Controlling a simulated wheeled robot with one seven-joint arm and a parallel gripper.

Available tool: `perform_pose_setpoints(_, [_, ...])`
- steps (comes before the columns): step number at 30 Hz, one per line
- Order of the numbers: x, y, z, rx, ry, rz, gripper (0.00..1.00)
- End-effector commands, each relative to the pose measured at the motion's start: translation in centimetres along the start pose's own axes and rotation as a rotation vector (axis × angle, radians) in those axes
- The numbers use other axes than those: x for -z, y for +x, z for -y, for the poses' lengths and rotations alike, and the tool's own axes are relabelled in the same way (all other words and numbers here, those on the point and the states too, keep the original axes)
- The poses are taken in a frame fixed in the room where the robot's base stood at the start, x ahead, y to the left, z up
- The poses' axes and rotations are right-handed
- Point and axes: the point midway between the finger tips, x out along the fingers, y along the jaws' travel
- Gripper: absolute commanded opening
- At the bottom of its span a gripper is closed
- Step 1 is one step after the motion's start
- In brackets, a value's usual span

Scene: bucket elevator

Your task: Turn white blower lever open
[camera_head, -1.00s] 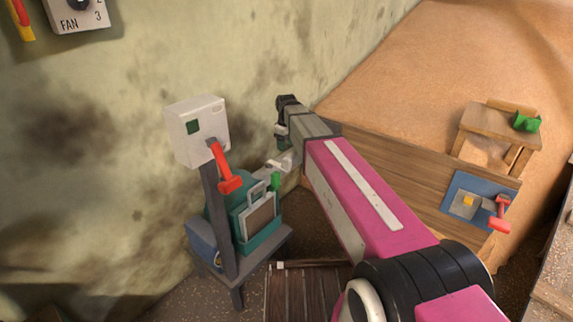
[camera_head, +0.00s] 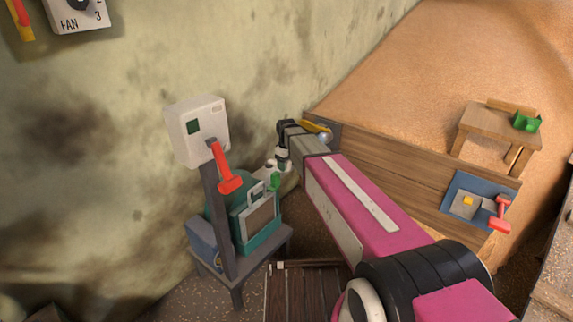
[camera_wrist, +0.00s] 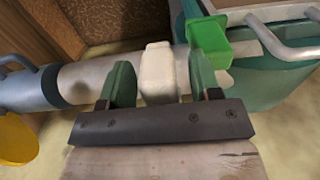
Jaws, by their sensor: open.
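The white lever (camera_wrist: 158,75) is a pale block on a grey pipe (camera_wrist: 88,82) in the wrist view. My gripper (camera_wrist: 161,66) has its two dark green fingers apart, one on each side of the white lever. A gap shows on the left side; the right finger is very close, and I cannot tell if it touches. A bright green lever (camera_wrist: 209,40) sits just beyond the right finger and is partly covered by it. In the head view the gripper (camera_head: 282,160) is small beside the teal machine (camera_head: 262,232), and the lever is hard to make out.
A white box with a red lever (camera_head: 226,170) stands on a post left of the machine. A wooden wall (camera_head: 400,180) is to the right, with a red-handled switch (camera_head: 500,215) on a blue plate. A yellow part (camera_wrist: 18,138) lies at the left of the wrist view.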

Motion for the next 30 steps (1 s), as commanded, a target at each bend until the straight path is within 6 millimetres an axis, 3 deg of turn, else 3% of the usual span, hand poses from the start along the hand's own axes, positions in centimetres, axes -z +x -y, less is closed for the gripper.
perform_pose_setpoints(3, [0.0,0.0,0.0,0.0,0.0,0.0,0.54])
perform_pose_setpoints(8, [0.0,0.0,0.0,0.0,0.0,0.0,0.02])
perform_pose_setpoints(9, [0.0,0.0,0.0,0.0,0.0,0.0,0.0])
perform_pose_setpoints(20, [0.1,-0.1,-0.7,0.0,-0.053,0.0,0.0])
perform_pose_setpoints(30, [0.6,-0.1,-3.3,0.0,-0.298,0.0,0.0])
